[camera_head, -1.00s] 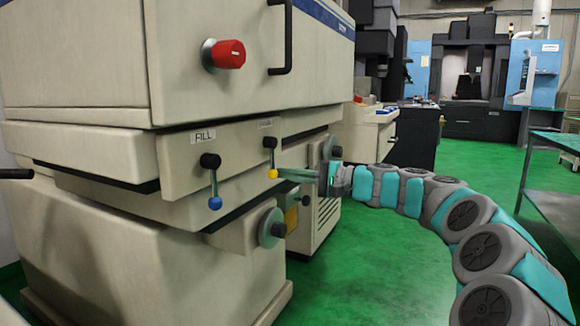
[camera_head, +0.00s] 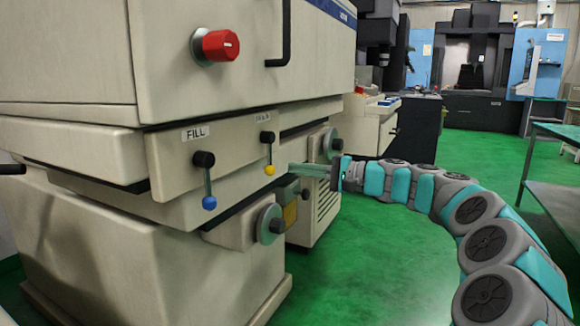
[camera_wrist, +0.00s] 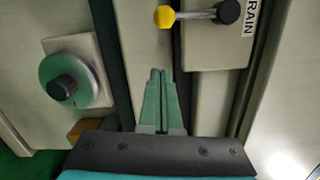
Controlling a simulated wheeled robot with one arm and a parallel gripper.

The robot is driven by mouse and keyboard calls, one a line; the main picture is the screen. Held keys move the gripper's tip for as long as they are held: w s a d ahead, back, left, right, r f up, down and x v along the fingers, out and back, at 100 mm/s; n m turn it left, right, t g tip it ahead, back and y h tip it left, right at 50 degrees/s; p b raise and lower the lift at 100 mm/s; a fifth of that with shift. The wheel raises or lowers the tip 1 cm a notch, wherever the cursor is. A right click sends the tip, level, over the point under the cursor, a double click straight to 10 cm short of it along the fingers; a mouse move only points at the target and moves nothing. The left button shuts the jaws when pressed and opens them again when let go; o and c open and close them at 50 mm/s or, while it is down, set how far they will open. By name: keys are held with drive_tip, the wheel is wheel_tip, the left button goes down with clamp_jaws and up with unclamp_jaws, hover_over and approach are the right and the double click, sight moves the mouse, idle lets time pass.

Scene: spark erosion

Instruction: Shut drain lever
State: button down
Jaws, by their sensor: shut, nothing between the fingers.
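The drain lever (camera_head: 269,153) has a black hub and a yellow knob and hangs nearly straight down on the machine front in the head view. In the wrist view, turned sideways, its yellow knob (camera_wrist: 164,17) and black hub (camera_wrist: 228,11) show beside a label partly reading "RAIN". My gripper (camera_head: 293,167) is just right of the yellow knob in the head view, with a small gap in the picture. In the wrist view its green fingers (camera_wrist: 160,73) are together and empty, pointing towards the knob with a gap between.
A blue-knobbed lever (camera_head: 208,180) under a "FILL" label is left of the drain lever. A round dark-centred knob (camera_head: 270,224) sticks out below; it also shows in the wrist view (camera_wrist: 62,87). A red knob (camera_head: 216,46) is above. Green floor (camera_head: 390,260) is open to the right.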

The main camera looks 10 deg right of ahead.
drive_tip(key=v, duration=0.9)
drive_tip(key=shift+s+r, duration=0.2)
drive_tip(key=shift+s, duration=0.15)
drive_tip(key=s+a+f+n+g+h, duration=0.1)
drive_tip(key=s+a+f+n+g, duration=0.15)
drive_tip(key=s+a, duration=0.5)
drive_tip(key=s+a+f+n+g+h, duration=0.25)
drive_tip(key=s+a+g, duration=0.2)
drive_tip(key=a, duration=0.65)
drive_tip(key=s+a+f+n+g+h, duration=0.1)
drive_tip(key=s+a+f+g+h, duration=0.15)
drive_tip(key=s+f, duration=0.5)
drive_tip(key=s+d+f+h, duration=0.3)
drive_tip(key=s+d+f, duration=0.1)
drive_tip(key=s, duration=0.4)
drive_tip(key=s+d+f+n+g+h+p, duration=0.1)
drive_tip(key=s+d+f+h, duration=0.2)
drive_tip(key=s+f, duration=0.3)
drive_tip(key=s+d+f+n+h, duration=0.1)
drive_tip(key=s+d+f+h, duration=0.2)
drive_tip(key=s+d+f, duration=0.3)
drive_tip(key=s, duration=0.5)
drive_tip(key=shift+g+h, duration=0.3)
drive_tip(key=shift+g, duration=0.05)
